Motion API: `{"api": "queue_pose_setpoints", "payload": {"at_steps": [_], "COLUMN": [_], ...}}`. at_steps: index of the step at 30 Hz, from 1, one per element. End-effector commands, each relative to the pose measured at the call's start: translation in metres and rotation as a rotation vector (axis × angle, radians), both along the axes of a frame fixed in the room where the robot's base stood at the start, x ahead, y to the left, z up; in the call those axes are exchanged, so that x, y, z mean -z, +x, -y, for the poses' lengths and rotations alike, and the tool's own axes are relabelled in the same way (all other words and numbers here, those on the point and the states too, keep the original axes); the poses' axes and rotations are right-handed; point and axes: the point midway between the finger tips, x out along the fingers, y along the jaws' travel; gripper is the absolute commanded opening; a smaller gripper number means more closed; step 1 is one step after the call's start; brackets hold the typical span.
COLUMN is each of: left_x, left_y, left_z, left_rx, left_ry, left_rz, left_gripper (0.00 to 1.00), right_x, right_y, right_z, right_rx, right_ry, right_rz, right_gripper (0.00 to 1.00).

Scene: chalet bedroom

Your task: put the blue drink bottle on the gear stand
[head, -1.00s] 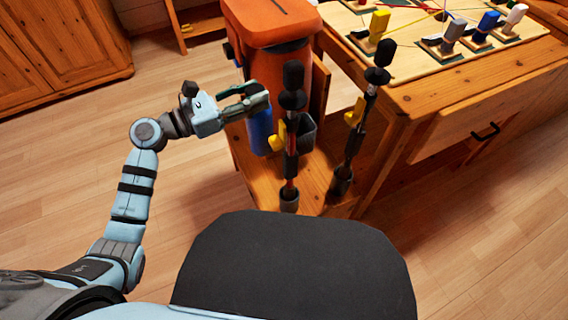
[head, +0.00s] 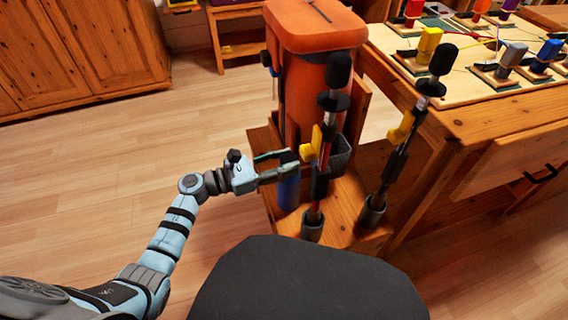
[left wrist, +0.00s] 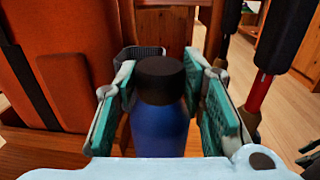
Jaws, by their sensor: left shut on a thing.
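The blue drink bottle (head: 288,194) is upright at the left part of the wooden gear stand (head: 346,198), in front of the orange backpack. My left gripper (head: 285,165) is shut around its upper part. In the left wrist view the bottle (left wrist: 159,130), with its black cap (left wrist: 160,80), sits between the two green-padded fingers (left wrist: 162,115). In the head view the bottle's lower end is close to the stand's base board. I cannot tell whether it touches the board.
The orange backpack (head: 312,75) stands just behind the bottle. Two poles with black grips (head: 338,72) (head: 442,60) stand upright right of it. A dark grey open container (head: 341,153) is behind the nearer pole. A wooden table (head: 470,120) with coloured blocks is at right.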

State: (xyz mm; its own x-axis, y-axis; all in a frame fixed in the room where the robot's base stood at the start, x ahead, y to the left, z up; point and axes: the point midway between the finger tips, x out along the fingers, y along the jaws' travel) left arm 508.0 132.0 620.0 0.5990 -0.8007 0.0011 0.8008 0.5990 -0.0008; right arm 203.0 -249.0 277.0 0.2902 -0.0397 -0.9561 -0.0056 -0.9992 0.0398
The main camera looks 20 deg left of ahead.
Motion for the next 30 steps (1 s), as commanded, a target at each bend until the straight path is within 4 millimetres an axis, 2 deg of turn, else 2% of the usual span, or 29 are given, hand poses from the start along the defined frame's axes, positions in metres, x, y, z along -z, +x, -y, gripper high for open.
{"api": "queue_pose_setpoints", "payload": {"at_steps": [12,13,16,27,30], "left_x": [0.0029,0.0034,0.0030,0.0014,-0.0033], "left_y": [0.0002,-0.0001,0.0000,0.0000,0.0000], "left_z": [0.0001,-0.0001,0.0000,0.0000,0.0000], "left_rx": [0.000,0.000,0.000,0.000,0.000], "left_ry": [-0.002,-0.001,-0.001,-0.001,-0.001], "left_rz": [0.001,-0.001,-0.001,-0.001,-0.001], "left_gripper": [0.00,0.40,0.56,0.57,0.57], "right_x": [-0.0075,-0.0088,-0.0090,-0.0095,-0.0011], "right_y": [0.0034,0.0038,0.0036,0.0034,-0.0002], "right_z": [-0.0013,-0.0014,-0.0014,-0.0013,0.0011], "right_rx": [-0.008,-0.008,-0.008,-0.007,0.001], "right_ry": [-0.001,-0.001,-0.001,-0.001,-0.001], "right_rz": [-0.005,-0.005,-0.005,-0.003,-0.001], "right_gripper": [0.40,0.40,0.40,0.40,0.40]}}
